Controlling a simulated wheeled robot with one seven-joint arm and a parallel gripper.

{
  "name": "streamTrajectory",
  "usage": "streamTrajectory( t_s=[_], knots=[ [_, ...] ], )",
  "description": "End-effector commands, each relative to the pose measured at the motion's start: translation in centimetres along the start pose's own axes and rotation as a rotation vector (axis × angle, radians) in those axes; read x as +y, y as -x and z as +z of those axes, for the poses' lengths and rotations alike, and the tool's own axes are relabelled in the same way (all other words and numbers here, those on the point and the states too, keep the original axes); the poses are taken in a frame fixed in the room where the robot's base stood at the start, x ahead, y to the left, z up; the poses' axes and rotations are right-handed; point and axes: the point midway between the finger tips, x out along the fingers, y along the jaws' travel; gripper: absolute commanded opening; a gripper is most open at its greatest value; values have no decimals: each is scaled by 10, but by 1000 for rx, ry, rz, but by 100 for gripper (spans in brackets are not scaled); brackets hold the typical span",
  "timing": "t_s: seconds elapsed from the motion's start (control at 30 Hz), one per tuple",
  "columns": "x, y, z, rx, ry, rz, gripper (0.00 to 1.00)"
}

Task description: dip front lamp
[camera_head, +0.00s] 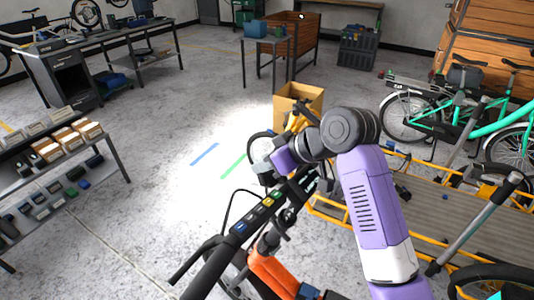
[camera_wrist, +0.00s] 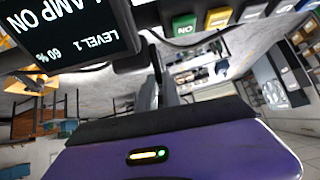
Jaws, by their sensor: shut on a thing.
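My gripper (camera_head: 267,176), on the purple wrist, is at the handlebar (camera_head: 215,262) of the near cargo bike, at its far end. It is shut on a small dark thing there that seems to be the front lamp; the fingers and wrist mostly hide it. In the wrist view, the grey fingers (camera_wrist: 156,88) stand close together. A display (camera_wrist: 75,35) there reads LAMP ON, LEVEL 1, 60 %. A bright white patch (camera_head: 180,150) lies on the floor ahead, with a blue line (camera_head: 204,154) and a green line (camera_head: 233,166) in it.
Coloured buttons (camera_head: 265,203) line the handlebar close to my gripper. A yellow-framed cargo bed (camera_head: 440,215) lies right, with a cardboard box (camera_head: 298,96) beyond the gripper. A shelf with boxes (camera_head: 60,160) stands left and a teal bike (camera_head: 480,125) right. The floor between is clear.

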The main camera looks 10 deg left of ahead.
Motion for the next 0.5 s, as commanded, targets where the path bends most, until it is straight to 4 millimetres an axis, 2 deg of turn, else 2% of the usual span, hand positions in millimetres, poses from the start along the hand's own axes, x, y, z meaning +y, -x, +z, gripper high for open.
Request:
streamTrajectory(
  t_s=[0.03,0.5],
  knots=[
    [-1,2,-6,-24,2,-1,0],
    [0,-3,-3,-80,1,1,0]
  ],
)
